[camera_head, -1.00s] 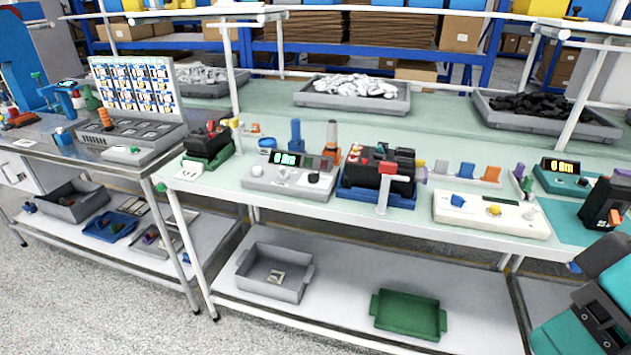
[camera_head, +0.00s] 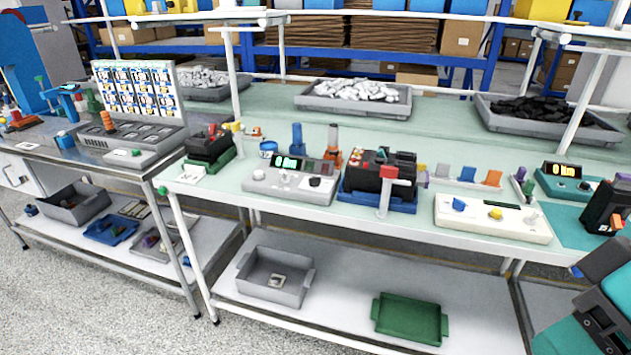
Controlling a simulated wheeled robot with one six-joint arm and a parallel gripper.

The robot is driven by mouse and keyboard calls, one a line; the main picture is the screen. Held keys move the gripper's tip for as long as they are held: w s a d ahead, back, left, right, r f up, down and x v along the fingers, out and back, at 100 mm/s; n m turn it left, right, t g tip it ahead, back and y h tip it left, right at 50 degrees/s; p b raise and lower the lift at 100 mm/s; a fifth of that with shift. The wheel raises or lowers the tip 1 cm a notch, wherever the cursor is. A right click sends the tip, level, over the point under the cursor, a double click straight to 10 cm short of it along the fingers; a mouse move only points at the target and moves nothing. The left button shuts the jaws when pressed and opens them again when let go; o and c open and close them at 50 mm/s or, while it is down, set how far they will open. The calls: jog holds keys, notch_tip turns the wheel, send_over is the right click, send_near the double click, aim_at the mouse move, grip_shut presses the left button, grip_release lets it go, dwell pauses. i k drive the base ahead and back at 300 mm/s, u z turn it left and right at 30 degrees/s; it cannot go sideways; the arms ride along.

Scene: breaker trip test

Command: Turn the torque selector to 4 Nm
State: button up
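No readable label marks the torque selector. A grey control box (camera_head: 262,184) in the middle of the bench has a lit green display (camera_head: 289,163) that seems to read 0 Nm, with a white knob (camera_head: 258,175) and a dark-topped knob (camera_head: 315,182). A teal box (camera_head: 566,185) at the right has a similar display (camera_head: 567,170) and small knobs. A cream panel (camera_head: 480,226) between them carries a blue knob (camera_head: 459,204), a yellow button (camera_head: 495,213) and a white lever. My teal and dark arm shows at the lower right; its fingertips are not in view.
A black device in a blue tray (camera_head: 352,196) stands between the grey box and cream panel, with a red-topped post (camera_head: 387,190) in front. A black device (camera_head: 608,205) stands at the right edge. Grey and green trays (camera_head: 410,318) lie on the lower shelf.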

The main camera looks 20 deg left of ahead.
aim_at(314, 183)
jog(key=k, duration=0.55)
jog(key=u, duration=0.5)
jog(key=i, duration=0.5)
jog(key=u, duration=0.65)
jog(key=i, duration=0.95)
